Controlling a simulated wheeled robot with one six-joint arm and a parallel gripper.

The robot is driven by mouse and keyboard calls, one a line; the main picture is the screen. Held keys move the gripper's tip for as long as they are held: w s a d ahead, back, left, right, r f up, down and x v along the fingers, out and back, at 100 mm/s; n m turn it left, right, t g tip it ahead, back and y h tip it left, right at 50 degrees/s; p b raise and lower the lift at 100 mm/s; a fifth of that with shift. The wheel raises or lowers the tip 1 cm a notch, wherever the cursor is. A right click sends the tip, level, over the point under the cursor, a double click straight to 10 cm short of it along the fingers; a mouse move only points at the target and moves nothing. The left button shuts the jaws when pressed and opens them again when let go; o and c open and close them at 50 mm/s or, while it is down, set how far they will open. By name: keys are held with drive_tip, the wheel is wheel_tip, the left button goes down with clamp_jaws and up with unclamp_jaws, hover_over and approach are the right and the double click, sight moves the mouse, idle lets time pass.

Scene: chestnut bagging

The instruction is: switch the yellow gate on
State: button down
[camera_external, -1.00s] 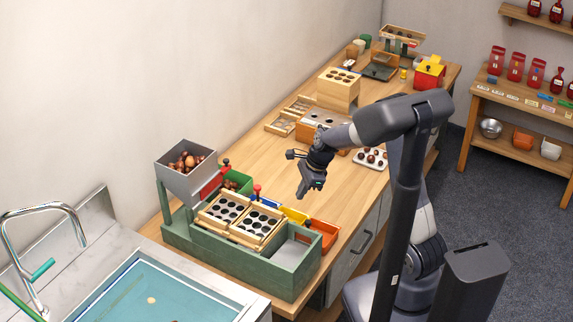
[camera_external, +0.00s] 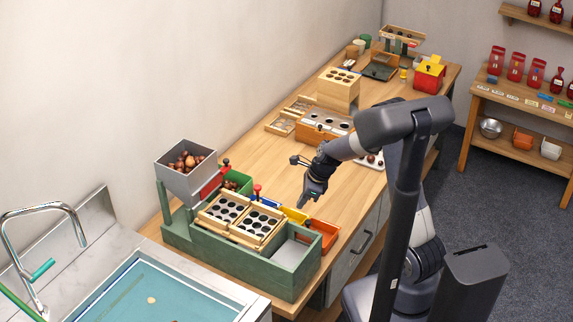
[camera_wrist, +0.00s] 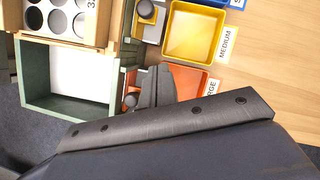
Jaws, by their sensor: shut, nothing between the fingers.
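The yellow tray (camera_external: 294,215) sits at the right side of the green sorter (camera_external: 270,268), between a blue tray (camera_external: 266,201) and an orange tray (camera_external: 326,231). In the wrist view the yellow tray (camera_wrist: 194,32) has a MEDIUM label, and a grey round knob (camera_wrist: 146,9) is beside it. I cannot tell which part is the yellow gate. My gripper (camera_external: 304,204) is shut and empty, just above the yellow tray in the external view. In the wrist view its fingers (camera_wrist: 157,84) cover part of the orange tray.
Two wooden hole plates (camera_external: 238,218) lie on the sorter, with red-knobbed levers behind them. A grey hopper (camera_external: 186,176) of chestnuts stands at the left. A wooden block (camera_external: 338,92) and an orange-brown box (camera_external: 322,133) stand further back. The wood bench right of the trays is clear.

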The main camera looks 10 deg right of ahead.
drive_tip(key=x, duration=0.6)
drive_tip(key=shift+a+f, duration=0.15)
drive_tip(key=shift+f, duration=0.25)
drive_tip(key=shift+w+a+r+p, duration=0.25)
drive_tip(key=shift+a+r+p, duration=0.2)
drive_tip(key=shift+a+r, duration=0.25)
drive_tip(key=shift+w+a+r+p, duration=0.3)
drive_tip(key=shift+a+r+p, duration=0.2)
drive_tip(key=shift+a, duration=0.3)
drive_tip(key=shift+r, duration=0.1)
